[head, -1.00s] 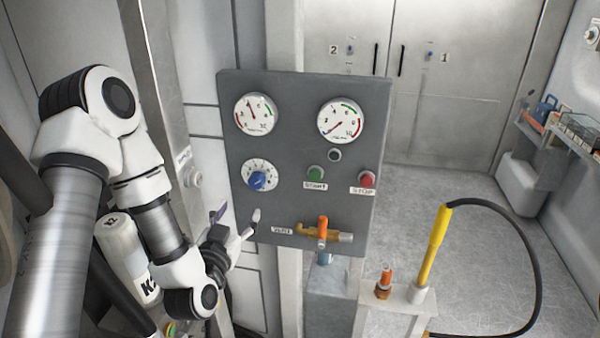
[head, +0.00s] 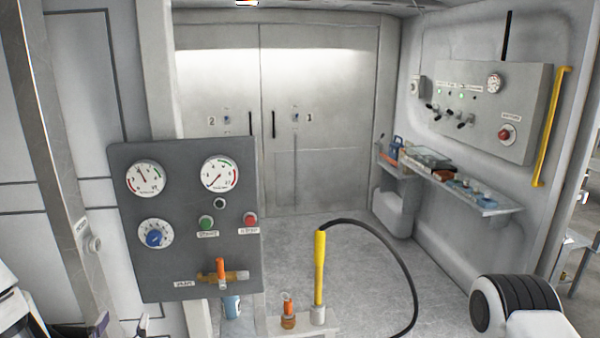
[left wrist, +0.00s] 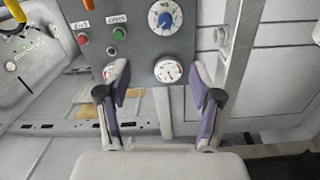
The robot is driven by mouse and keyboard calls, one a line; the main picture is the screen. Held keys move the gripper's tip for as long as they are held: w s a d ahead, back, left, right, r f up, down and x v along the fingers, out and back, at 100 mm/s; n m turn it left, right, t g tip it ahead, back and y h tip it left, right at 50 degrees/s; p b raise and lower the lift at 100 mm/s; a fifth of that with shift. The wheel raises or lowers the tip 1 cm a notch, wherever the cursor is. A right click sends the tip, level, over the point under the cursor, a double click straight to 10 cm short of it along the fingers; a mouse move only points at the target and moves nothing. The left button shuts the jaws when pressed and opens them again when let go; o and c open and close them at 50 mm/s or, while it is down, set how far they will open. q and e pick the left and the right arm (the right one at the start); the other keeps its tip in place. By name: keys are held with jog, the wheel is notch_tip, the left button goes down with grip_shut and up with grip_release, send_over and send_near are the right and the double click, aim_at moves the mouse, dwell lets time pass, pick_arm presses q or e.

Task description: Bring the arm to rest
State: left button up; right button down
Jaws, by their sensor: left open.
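My left gripper (head: 122,324) shows only by its fingertips at the bottom left of the head view, below the grey control panel (head: 130,260). In the left wrist view its two purple-padded fingers (left wrist: 160,85) stand wide apart with nothing between them. Beyond them the panel appears inverted, with the blue knob (left wrist: 165,17) and a white gauge (left wrist: 168,71). Most of the left arm is out of the head view. A white and black part of my right arm (head: 520,305) shows at the bottom right. The right gripper is out of view.
The panel carries an orange-handled valve (head: 221,270). Right of it stand a yellow-handled tool (head: 320,265) with a black hose (head: 408,275) and an orange-topped fitting (head: 288,310). A shelf (head: 490,208) with items lines the right wall. The floor behind is clear.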

pick_arm(q)
jog(key=s+d+f+g+h, duration=0.1)
jog(key=s+d+f+g, duration=0.15)
jog(key=f, duration=0.45)
jog(key=s+d+f+m+g+h, duration=0.1)
jog(key=s+d+f+g, duration=0.15)
jog(key=f, duration=0.45)
jog(key=s+d+f+g+h, duration=0.1)
jog(key=s+d+f+g, duration=0.1)
jog(key=f+g, duration=0.35)
jog(key=s+d+f+g, duration=0.1)
jog(key=s+f+g, duration=0.2)
jog(key=s+f, duration=0.3)
jog(key=s+d+f+g, duration=0.2)
jog(key=s+f, duration=0.4)
jog(key=s, duration=0.5)
jog(key=shift+s+d+f+n+g+h, duration=0.3)
jog(key=shift+s+n+g, duration=0.1)
jog(key=shift+g, duration=0.45)
